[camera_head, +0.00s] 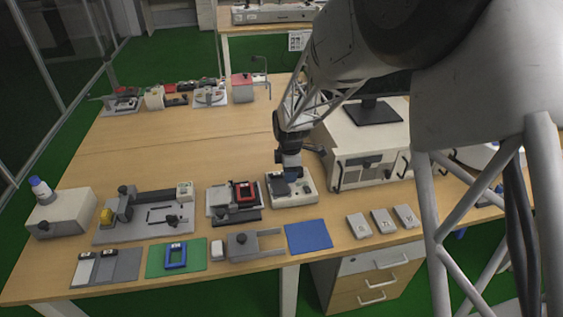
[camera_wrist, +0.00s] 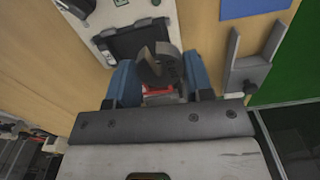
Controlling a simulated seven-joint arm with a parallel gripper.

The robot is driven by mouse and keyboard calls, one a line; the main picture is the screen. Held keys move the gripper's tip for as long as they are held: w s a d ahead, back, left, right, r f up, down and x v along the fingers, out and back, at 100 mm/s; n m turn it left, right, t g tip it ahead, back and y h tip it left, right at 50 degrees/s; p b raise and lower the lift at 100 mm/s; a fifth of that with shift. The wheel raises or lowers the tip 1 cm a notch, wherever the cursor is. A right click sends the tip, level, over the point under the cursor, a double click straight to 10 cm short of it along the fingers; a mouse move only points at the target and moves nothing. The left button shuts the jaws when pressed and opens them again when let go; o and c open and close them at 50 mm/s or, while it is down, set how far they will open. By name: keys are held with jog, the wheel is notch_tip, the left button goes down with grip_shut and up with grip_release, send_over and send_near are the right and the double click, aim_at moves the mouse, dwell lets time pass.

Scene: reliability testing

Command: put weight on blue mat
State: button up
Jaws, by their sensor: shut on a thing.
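The blue mat (camera_head: 308,236) lies flat at the table's front edge, right of centre in the head view. A corner of it shows at the top of the wrist view (camera_wrist: 252,7). My gripper (camera_head: 290,172) is over a white device (camera_head: 306,196) behind the mat. In the wrist view, my gripper's blue fingers (camera_wrist: 160,64) are shut on a dark grey, curved piece, which looks like the weight (camera_wrist: 158,68). Behind it is the device's dark square plate (camera_wrist: 135,40). I cannot tell whether the weight touches the plate. Its lower part is hidden.
Right of the mat lie three small grey blocks (camera_head: 382,221). Left of it is a grey fixture with a fork (camera_head: 245,245), then a green mat with a blue frame (camera_head: 176,257). A large white cabinet (camera_head: 365,150) stands close right of my gripper. The mat is bare.

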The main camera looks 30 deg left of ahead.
aim_at(320, 233)
jog(key=s+d+f+n, duration=0.1)
jog(key=s+d+f, duration=0.1)
jog(key=d, duration=0.3)
jog(key=s+d+f+n, duration=0.2)
jog(key=d, duration=0.3)
jog(key=s+d+f+n, duration=0.1)
jog(key=s+d+f, duration=0.1)
jog(key=d, duration=0.3)
jog(key=shift+d+f+n, duration=0.4)
jog(key=shift+f, duration=0.1)
jog(key=shift+f, duration=0.15)
jog(key=shift+f, duration=2)
jog(key=shift+f, duration=0.3)
jog(key=o, duration=1.1)
jog(key=shift+r, duration=0.1)
